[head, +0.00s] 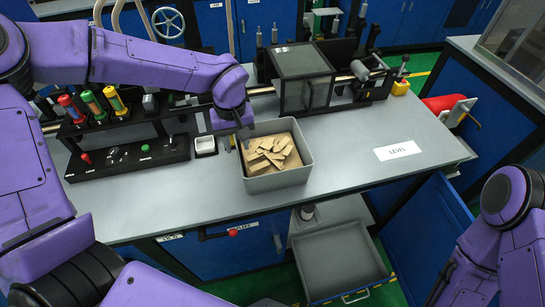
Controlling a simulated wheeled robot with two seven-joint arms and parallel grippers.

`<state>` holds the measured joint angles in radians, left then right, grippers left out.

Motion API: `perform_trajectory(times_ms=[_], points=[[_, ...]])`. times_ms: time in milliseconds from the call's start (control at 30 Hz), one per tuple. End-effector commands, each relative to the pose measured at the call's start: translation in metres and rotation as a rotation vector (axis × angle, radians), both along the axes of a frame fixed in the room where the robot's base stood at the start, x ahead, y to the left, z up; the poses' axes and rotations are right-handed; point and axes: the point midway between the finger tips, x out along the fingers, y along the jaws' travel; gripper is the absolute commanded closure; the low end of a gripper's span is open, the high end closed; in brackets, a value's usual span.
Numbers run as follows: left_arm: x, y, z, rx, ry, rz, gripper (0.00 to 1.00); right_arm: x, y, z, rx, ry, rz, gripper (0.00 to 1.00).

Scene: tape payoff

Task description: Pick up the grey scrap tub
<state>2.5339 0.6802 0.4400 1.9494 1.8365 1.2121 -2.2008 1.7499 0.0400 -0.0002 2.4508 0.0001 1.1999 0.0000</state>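The grey scrap tub (278,181) stands upright on the grey bench top, near its front edge. Several tan scrap pieces lie in it. My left gripper (238,141) points down at the tub's back left corner, with its fingertips close to the rim. I cannot tell whether the fingers touch the wall or are closed on it; the wrist hides part of that corner.
A small white dish (205,145) sits left of the tub, beside a black panel (128,158) with coloured handles. A machine with a grey box (303,75) stands behind. A white LEVEL label (397,151) lies right. An open drawer (338,262) juts out below the bench.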

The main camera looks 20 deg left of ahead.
Motion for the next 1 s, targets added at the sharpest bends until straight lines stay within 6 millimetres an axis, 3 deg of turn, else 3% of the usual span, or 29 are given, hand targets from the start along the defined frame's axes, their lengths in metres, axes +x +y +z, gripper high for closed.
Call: perform_trajectory(times_ms=[300,567,700,1000], points=[[-0.005,-0.003,-0.050,0.003,0.003,-0.001,0.63,0.000,0.000,0.010,0.000,-0.001,0.000,0.57],[-0.004,-0.004,-0.056,0.002,0.000,-0.002,0.63,0.000,0.000,0.010,0.000,-0.001,0.000,0.57],[-0.004,-0.004,-0.056,0.002,0.000,-0.002,1.00,0.000,0.000,0.010,0.000,-0.001,0.000,0.57],[-0.004,-0.004,-0.055,0.002,0.000,-0.003,1.00,0.000,0.000,0.009,0.000,-0.001,0.000,0.57]])
